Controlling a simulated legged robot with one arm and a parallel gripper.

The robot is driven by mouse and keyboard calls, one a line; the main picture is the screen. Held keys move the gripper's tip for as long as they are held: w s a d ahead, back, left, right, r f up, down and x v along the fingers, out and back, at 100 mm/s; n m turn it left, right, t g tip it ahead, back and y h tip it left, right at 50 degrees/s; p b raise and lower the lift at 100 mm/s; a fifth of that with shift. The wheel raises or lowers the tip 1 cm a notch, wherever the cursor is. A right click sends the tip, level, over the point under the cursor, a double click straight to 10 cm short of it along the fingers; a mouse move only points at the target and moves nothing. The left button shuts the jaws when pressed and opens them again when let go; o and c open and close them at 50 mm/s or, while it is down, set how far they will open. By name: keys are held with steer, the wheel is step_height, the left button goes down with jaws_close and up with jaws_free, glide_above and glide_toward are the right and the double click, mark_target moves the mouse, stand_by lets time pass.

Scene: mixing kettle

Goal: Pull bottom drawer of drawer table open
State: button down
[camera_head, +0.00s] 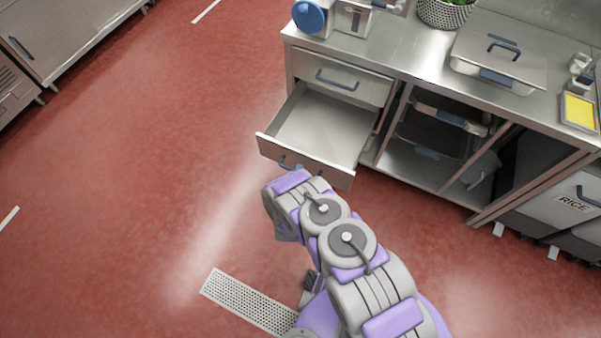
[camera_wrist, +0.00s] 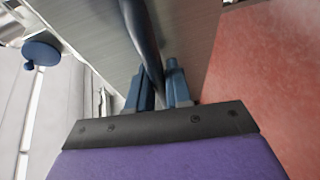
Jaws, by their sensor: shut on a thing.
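The drawer table (camera_head: 385,55) is a steel counter with two drawers at its left end. The bottom drawer (camera_head: 318,128) is pulled well out, and its inside is empty. The top drawer (camera_head: 340,78) is closed, with a blue handle. My gripper (camera_wrist: 160,85) has blue fingers, shut on the dark bar handle (camera_wrist: 143,35) of the bottom drawer in the wrist view. In the head view my arm hides most of the gripper and part of this handle (camera_head: 287,162).
The counter holds a lidded steel pan (camera_head: 498,60), a plant pot (camera_head: 446,12) and a yellow-topped item (camera_head: 578,110). Open shelves (camera_head: 425,160) and a RICE bin (camera_head: 555,205) stand to the right. The red floor (camera_head: 130,170) on the left is clear.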

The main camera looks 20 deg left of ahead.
steer(key=shift+s+a+f, duration=0.1)
steer(key=shift+s+a, duration=0.1)
steer(key=shift+a, duration=0.05)
steer(key=c, duration=1.4)
jaws_free()
steer(key=shift+o, duration=1.4)
steer(key=shift+w+a, duration=0.1)
